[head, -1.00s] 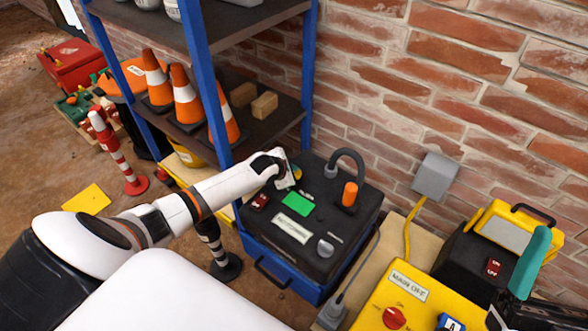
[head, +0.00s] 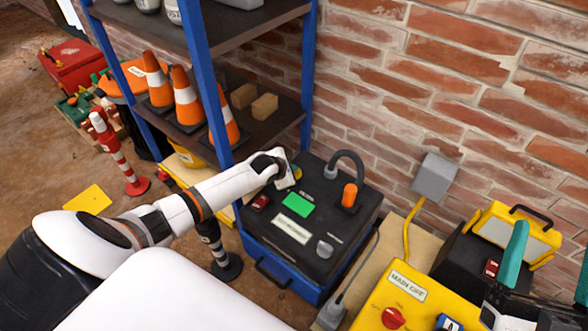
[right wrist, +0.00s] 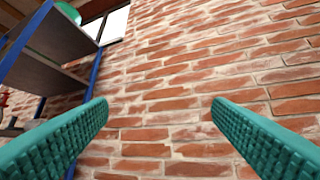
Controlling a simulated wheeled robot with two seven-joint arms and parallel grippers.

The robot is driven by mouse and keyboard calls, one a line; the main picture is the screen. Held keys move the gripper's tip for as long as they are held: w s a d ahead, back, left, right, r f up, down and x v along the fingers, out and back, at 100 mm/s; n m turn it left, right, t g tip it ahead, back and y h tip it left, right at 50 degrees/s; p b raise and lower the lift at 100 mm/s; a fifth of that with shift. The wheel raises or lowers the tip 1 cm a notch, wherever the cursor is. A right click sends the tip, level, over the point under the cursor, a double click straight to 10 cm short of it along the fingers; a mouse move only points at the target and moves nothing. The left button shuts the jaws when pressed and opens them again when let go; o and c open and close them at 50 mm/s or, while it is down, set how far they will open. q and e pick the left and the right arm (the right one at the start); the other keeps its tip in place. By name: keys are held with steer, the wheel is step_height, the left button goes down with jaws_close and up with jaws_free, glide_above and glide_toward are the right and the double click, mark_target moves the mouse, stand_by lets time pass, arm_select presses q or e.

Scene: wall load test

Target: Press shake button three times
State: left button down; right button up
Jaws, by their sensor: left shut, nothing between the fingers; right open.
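A black-topped control box with a blue base (head: 335,218) stands against the brick wall. Its top carries a green display (head: 298,204), a red switch (head: 260,202), a white label (head: 292,230), a grey knob (head: 324,249) and an orange-ended curved hose (head: 349,193). My left gripper (head: 290,174) is shut and empty over the far left part of this top. A small yellow part (head: 298,172) shows beside it. I cannot make out the shake button; the gripper may hide it. My right gripper (head: 548,266) is open and empty at the lower right; its teal fingers (right wrist: 160,106) face the brick wall.
A blue-framed shelf (head: 270,118) with traffic cones (head: 186,98) stands left of the box. A yellow main-off panel (head: 405,300), a grey wall box (head: 434,177) and a yellow-and-black lamp unit (head: 510,235) lie to the right. A striped post (head: 215,245) stands before the box.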

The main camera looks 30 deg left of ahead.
arm_select(q)
steer(key=shift+r+p, duration=0.3)
steer(key=shift+p, duration=0.05)
steer(key=shift+r+p, duration=0.25)
steer(key=shift+p, duration=0.05)
steer(key=shift+r+p, duration=0.3)
steer(key=shift+p, duration=0.05)
arm_select(e)
steer(key=w+f+g+h, duration=0.1)
steer(key=w+f+g, duration=0.2)
steer(key=f+g, duration=0.2)
steer(key=shift+d+f+g+h, duration=0.15)
steer(key=shift+f+g+h, duration=0.25)
steer(key=shift+f, duration=0.6)
